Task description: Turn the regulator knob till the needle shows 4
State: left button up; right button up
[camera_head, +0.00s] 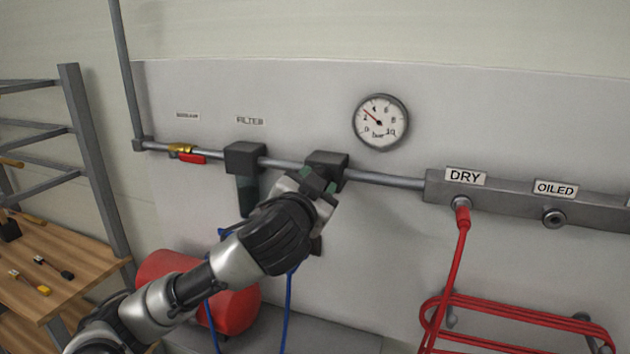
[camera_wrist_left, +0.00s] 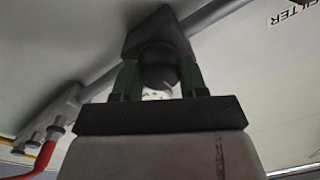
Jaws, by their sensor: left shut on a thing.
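The round white gauge (camera_head: 380,122) hangs on the grey panel. Its red needle points up and left, roughly between 2 and 4. The dark regulator block (camera_head: 327,160) sits on the pipe, below and left of the gauge. My left gripper (camera_head: 318,184) is at the underside of the block, and the arm partly covers the knob there. In the left wrist view my gripper's green-padded fingers (camera_wrist_left: 158,80) stand on either side of the dark round knob (camera_wrist_left: 158,62), shut on it. The regulator block (camera_wrist_left: 155,25) shows behind the knob. My right gripper is in neither view.
The filter (camera_head: 245,158) is on the pipe left of the regulator. A red-handled valve (camera_head: 190,156) is further left. The DRY outlet with a red hose (camera_head: 462,225) and the OILED outlet (camera_head: 554,217) are right. A red tank (camera_head: 165,268) lies below.

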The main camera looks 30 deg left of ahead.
pick_arm(q)
jog(key=shift+m+p, duration=0.4)
jog(key=shift+m, duration=0.9)
jog(key=o, duration=0.9)
